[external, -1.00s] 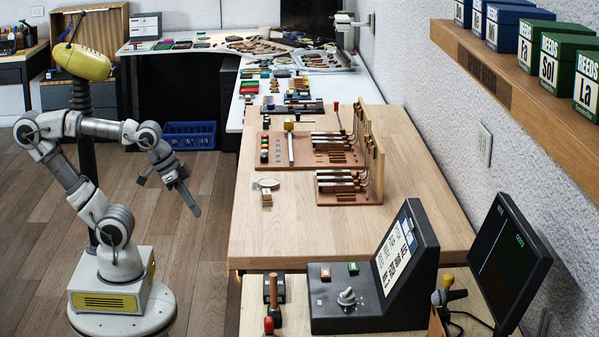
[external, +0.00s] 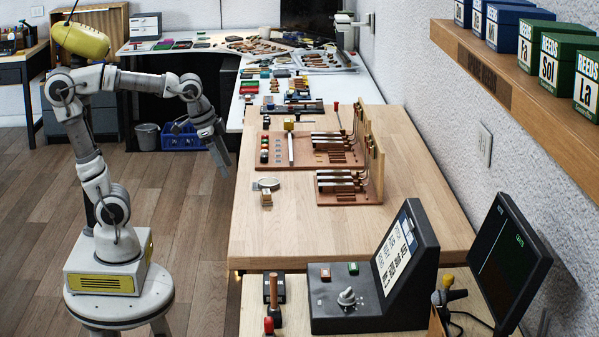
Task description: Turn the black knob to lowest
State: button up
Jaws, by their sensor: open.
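A black console (external: 370,285) with a slanted display stands at the front of the bench. On its flat top is a round knob (external: 347,297) that looks grey with a pale pointer; I cannot tell its setting. I see no plainly black knob elsewhere at this size. My gripper (external: 203,146) is open and empty, pointing down over the floor left of the wooden table. It is well away from the console and touches nothing.
The wooden table (external: 340,235) bears two boards with metal levers (external: 345,185). A monitor (external: 508,262) stands right of the console. A blue crate (external: 182,137) is on the floor behind my arm.

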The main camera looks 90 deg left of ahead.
jog(key=w+a+r+m+g+p, duration=0.1)
jog(key=w+a+r+p, duration=0.45)
jog(key=w+a, duration=0.2)
jog(key=m+g+h+p, duration=0.1)
jog(key=m+g+p, duration=0.15)
jog(key=p, duration=1.15)
send_over(264, 156)
jog(key=shift+g, duration=0.35)
notch_tip(264, 156, down, 17)
jog(key=shift+a+f+b, duration=0.1)
jog(key=shift+f+b, duration=0.1)
jog(key=shift+b, duration=0.3)
grip_shut()
